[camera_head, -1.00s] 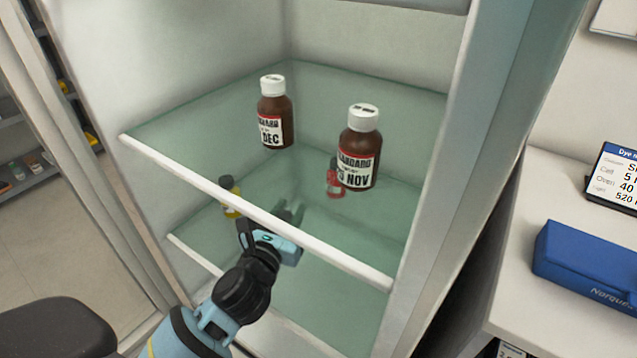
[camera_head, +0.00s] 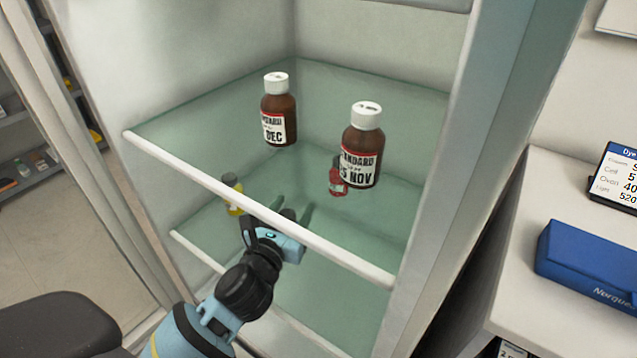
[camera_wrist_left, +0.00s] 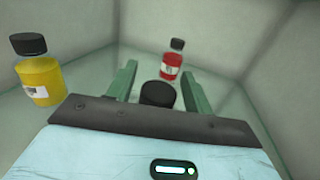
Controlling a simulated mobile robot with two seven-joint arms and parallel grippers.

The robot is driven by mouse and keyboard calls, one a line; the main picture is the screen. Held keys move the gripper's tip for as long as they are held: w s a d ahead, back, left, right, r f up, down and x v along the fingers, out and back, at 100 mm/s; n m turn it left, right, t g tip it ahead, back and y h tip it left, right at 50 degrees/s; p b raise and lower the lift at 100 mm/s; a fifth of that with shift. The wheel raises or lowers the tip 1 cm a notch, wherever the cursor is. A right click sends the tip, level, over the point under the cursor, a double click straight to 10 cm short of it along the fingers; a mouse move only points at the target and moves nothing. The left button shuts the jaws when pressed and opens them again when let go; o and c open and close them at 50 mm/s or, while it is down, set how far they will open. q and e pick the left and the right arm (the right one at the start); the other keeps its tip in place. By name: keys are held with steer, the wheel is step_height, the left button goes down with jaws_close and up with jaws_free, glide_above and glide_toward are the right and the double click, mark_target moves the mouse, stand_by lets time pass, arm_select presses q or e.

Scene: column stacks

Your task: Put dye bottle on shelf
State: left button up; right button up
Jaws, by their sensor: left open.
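Three small dye bottles with black caps are on the lower glass shelf (camera_head: 320,280). The yellow bottle (camera_head: 233,196) is at the left; it also shows in the left wrist view (camera_wrist_left: 40,80). The red bottle (camera_head: 337,180) is farther back and shows in the left wrist view (camera_wrist_left: 172,64). The third shows only its black cap (camera_wrist_left: 158,94), between the fingers; its body is hidden. My left gripper (camera_wrist_left: 157,85) is open, its green fingers on either side of that cap. In the head view my left gripper (camera_head: 297,216) is below the upper shelf's front edge.
The upper glass shelf (camera_head: 200,120) holds two brown bottles, marked DEC (camera_head: 278,108) and NOV (camera_head: 362,145). Its white front edge (camera_head: 330,250) runs just above my left wrist. A blue case (camera_head: 588,262) and a screen (camera_head: 617,180) are on the right counter.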

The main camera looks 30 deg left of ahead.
arm_select(q)
steer(key=s, duration=0.7)
steer(key=s+d, duration=0.1)
steer(key=s, duration=0.2)
steer(key=shift+s+d+f, duration=0.1)
steer(key=shift+s, duration=0.25)
steer(key=shift+s+d, duration=0.1)
steer(key=shift+s, duration=0.5)
